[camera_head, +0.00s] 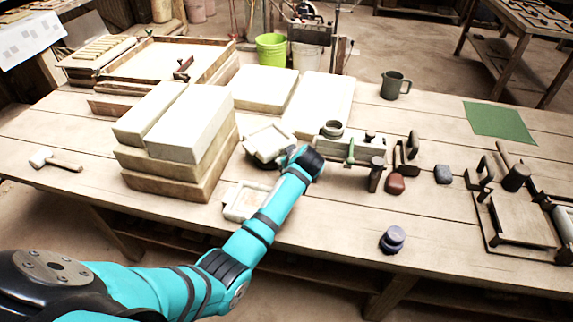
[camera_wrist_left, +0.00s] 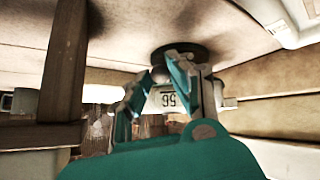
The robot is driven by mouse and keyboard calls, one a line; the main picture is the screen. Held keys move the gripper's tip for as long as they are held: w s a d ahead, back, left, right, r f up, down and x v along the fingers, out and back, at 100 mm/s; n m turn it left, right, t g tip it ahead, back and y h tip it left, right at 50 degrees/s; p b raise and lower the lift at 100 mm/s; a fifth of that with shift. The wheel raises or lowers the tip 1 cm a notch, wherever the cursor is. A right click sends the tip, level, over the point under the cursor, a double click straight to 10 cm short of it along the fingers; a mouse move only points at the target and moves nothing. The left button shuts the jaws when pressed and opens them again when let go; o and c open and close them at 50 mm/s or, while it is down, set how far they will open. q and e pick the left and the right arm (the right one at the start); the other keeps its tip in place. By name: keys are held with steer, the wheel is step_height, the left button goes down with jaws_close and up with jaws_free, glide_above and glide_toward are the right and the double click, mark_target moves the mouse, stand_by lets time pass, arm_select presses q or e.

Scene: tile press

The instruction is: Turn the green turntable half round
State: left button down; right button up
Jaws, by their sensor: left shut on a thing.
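My left arm reaches over the table, with its left gripper (camera_wrist_left: 163,92) near a pale square piece (camera_head: 266,141) in the head view. The arm hides part of that piece and the gripper's fingertips there. In the left wrist view the teal fingers are closed on a small pale block (camera_wrist_left: 166,100) with dark figures on it. A dark, greenish round disc (camera_wrist_left: 183,50) shows just beyond the fingertips; it may be the green turntable, but I cannot tell for sure. The turntable's face is not clearly seen in the head view. My right gripper is not in view.
Stacked pale slabs (camera_head: 187,122) stand left of the arm. A shallow pale tray (camera_head: 243,201) lies close by the forearm. A bench device with a green handle (camera_head: 350,151) stands just right. The front table edge is mostly clear.

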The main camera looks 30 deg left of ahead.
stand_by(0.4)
arm_select(q)
steer(key=c, duration=1.2)
jaws_free()
steer(key=v, duration=1.2)
steer(key=shift+w, duration=0.1)
